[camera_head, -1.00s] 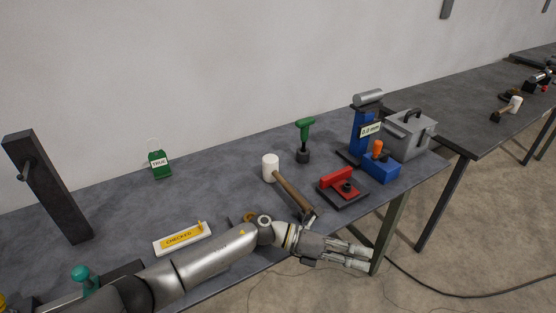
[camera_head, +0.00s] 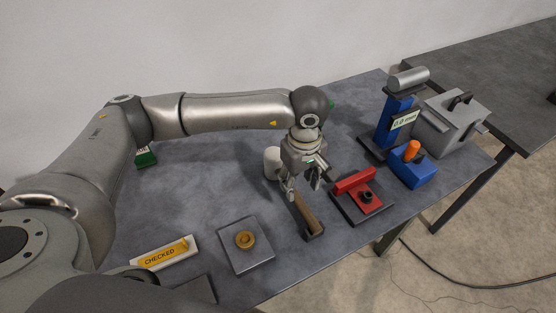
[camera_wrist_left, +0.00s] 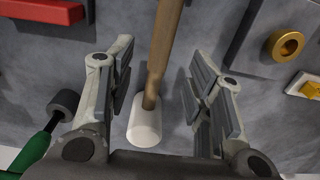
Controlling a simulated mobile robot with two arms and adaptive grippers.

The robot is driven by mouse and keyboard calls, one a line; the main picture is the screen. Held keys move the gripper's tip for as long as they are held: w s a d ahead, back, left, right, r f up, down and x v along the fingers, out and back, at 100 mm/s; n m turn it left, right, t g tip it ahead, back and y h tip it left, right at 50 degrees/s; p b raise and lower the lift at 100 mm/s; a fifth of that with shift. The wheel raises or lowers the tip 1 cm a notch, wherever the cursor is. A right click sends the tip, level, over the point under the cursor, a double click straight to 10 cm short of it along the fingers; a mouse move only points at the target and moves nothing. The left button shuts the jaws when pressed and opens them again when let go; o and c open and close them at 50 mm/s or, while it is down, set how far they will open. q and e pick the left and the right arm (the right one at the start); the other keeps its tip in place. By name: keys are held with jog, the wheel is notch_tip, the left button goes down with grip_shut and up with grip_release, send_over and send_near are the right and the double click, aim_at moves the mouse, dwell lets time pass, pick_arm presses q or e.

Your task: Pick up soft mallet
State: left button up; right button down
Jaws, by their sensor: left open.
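The soft mallet has a white cylindrical head (camera_head: 272,163) and a brown wooden handle (camera_head: 306,214). It lies on the grey table, with the handle's end near the front edge. My left gripper (camera_head: 303,194) is open and points down over the mallet, hiding part of it in the head view. In the left wrist view the white head (camera_wrist_left: 145,122) and handle (camera_wrist_left: 163,50) show between the two spread fingers of the left gripper (camera_wrist_left: 165,95). Neither finger visibly touches the mallet. My right gripper is not in view.
A red fixture (camera_head: 359,186) stands just right of the mallet. A plate with a brass ring (camera_head: 245,239) lies to its left, beside a CHECKED sign (camera_head: 164,253). A blue block with an orange knob (camera_head: 412,168), a blue gauge stand (camera_head: 393,122) and a grey box (camera_head: 452,122) stand at right.

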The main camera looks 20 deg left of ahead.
aim_at(298, 197)
pick_arm(q)
jog(key=shift+s+f, duration=0.1)
jog(key=shift+f, duration=0.9)
notch_tip(298, 197, down, 3)
jog(key=shift+r+p, duration=0.2)
jog(key=shift+p, duration=0.8)
notch_tip(298, 197, down, 2)
jog(key=shift+f, duration=0.5)
jog(key=shift+c, duration=0.5)
jog(key=c, duration=0.7)
grip_shut()
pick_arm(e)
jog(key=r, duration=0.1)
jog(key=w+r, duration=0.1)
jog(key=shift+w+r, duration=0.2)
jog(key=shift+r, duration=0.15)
